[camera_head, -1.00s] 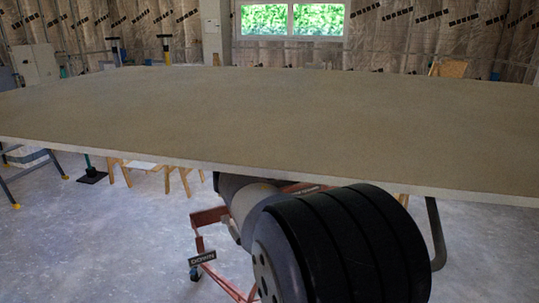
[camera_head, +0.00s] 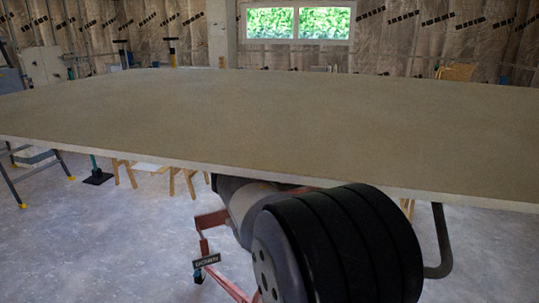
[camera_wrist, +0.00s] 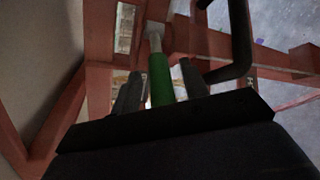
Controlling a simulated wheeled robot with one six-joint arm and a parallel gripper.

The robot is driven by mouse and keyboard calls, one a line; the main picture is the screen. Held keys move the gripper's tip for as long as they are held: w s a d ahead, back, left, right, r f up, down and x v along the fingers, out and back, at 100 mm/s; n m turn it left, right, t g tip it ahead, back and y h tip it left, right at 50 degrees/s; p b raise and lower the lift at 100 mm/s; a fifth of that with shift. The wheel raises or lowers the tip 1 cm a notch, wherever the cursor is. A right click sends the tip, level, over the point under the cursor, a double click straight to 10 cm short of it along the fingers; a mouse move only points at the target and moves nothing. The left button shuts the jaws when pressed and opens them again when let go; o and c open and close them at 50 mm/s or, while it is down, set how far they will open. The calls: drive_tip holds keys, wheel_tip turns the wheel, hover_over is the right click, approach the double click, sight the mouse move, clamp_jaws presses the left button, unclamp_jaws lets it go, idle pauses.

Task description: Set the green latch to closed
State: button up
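The green latch (camera_wrist: 161,80) shows in the wrist view as a green grip on a pale rod, joined to the red lift frame (camera_wrist: 98,55). My gripper (camera_wrist: 160,90) has one grey finger on each side of the green grip. Narrow gaps show between fingers and grip, so it looks open around it; contact is not clear. In the head view the latch and my gripper are hidden under the large panel and behind my arm.
The wide tan panel (camera_head: 270,115) spans the head view above the red lift frame (camera_head: 210,220). A dark bent bar (camera_wrist: 240,45) is close right of the latch. Wooden trestles (camera_head: 155,175) stand behind at left. Open concrete floor (camera_head: 110,240) lies at left.

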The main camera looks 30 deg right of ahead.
drive_tip(key=shift+a, duration=0.1)
drive_tip(key=b+v, duration=0.1)
drive_tip(key=v, duration=0.9)
drive_tip(key=shift+s+a+r, duration=0.15)
drive_tip(key=shift+s+a, duration=0.05)
drive_tip(key=shift+a, duration=0.05)
drive_tip(key=shift+d, duration=0.1)
drive_tip(key=p+x, duration=0.1)
drive_tip(key=x, duration=0.9)
drive_tip(key=shift+w+d+f, duration=0.2)
drive_tip(key=shift+d, duration=0.1)
drive_tip(key=shift+s, duration=0.1)
